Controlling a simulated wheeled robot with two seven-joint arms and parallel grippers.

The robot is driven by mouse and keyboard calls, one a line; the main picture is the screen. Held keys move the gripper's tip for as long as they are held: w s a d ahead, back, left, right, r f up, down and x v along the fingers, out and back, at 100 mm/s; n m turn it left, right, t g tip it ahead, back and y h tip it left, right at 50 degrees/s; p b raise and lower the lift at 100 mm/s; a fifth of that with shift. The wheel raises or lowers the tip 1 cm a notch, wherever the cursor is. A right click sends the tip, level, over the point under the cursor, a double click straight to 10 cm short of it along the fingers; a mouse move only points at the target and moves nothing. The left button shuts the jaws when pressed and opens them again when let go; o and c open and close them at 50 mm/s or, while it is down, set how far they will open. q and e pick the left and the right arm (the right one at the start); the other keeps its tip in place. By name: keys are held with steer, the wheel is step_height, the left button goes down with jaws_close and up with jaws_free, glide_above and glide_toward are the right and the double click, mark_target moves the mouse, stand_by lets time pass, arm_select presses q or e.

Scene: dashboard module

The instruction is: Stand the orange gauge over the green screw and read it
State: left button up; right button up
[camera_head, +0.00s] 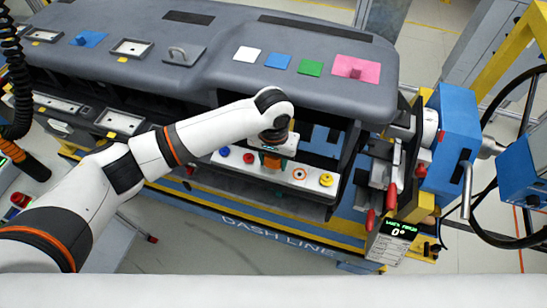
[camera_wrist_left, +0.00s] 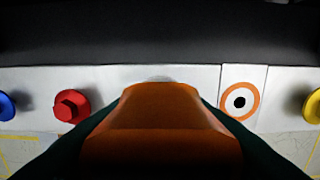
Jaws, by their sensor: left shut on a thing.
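My left gripper (camera_head: 271,155) is shut on the orange gauge (camera_head: 270,161), over the white strip (camera_head: 213,157) on the dashboard's front. In the left wrist view the gauge (camera_wrist_left: 155,130) fills the lower middle, between the dark fingers. I see no green screw in either view; the gauge and gripper cover the part of the strip between the red screw (camera_wrist_left: 72,106) and the orange ring with a black centre (camera_wrist_left: 240,102). Whether the gauge touches the strip or a screw, I cannot tell. No reading shows on it. My right gripper is not in view.
A blue screw (camera_head: 224,151) is at the strip's left and a yellow one (camera_head: 326,180) at its right end. The grey dashboard top (camera_head: 230,90) overhangs behind the strip. A blue machine (camera_head: 452,135) with red handles and a display (camera_head: 398,230) reading 0° stands right.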

arm_select(q)
steer(key=shift+f, duration=0.1)
steer(key=o, duration=1.1)
step_height(320, 180, up, 11)
steer(key=b, duration=0.2)
steer(key=shift+f+b, duration=0.1)
steer(key=shift+b, duration=0.3)
steer(key=shift+r, duration=0.6)
